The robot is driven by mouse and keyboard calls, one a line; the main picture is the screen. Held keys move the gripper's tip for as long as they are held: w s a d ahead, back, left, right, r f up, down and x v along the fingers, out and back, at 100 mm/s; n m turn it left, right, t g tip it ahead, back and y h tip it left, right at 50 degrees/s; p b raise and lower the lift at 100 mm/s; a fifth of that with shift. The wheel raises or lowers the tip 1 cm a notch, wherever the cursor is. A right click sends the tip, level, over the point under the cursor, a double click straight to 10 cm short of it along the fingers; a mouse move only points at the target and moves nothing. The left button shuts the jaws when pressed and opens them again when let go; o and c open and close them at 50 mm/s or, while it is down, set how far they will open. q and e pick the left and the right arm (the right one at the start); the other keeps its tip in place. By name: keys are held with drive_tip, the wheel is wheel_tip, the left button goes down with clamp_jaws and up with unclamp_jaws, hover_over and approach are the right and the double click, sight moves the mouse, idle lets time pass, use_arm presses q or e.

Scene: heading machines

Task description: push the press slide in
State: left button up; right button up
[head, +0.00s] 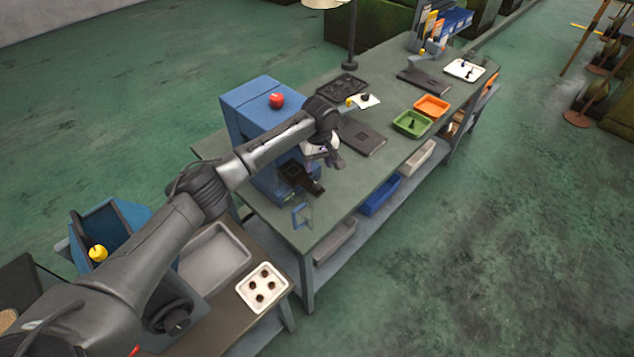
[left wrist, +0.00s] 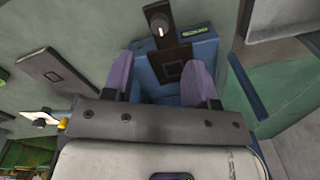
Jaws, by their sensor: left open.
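The blue press (head: 255,110) stands on the green bench, with a red button (head: 276,100) on top. Its dark slide (head: 301,178) sticks out of the front, low over the bench. In the left wrist view the slide (left wrist: 172,42) is a dark strip with a round knob (left wrist: 159,22), against the blue press body (left wrist: 200,48). My left gripper (head: 331,153) is in front of the press, above and apart from the slide. Its two purple fingers (left wrist: 160,82) are spread with nothing held between them. My right gripper is not in view.
A dark flat plate (head: 361,137) lies on the bench right of my gripper. Green (head: 412,124) and orange (head: 431,105) trays stand farther right. A blue frame (head: 302,215) is near the front edge. A white tray (head: 263,288) with dark parts is on the nearer table.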

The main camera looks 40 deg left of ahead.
sight(317, 184)
use_arm(q)
wheel_tip(317, 184, down, 9)
drive_tip(key=shift+s+r+b, duration=0.1)
drive_tip(key=shift+b, duration=0.2)
clamp_jaws()
idle(0.6)
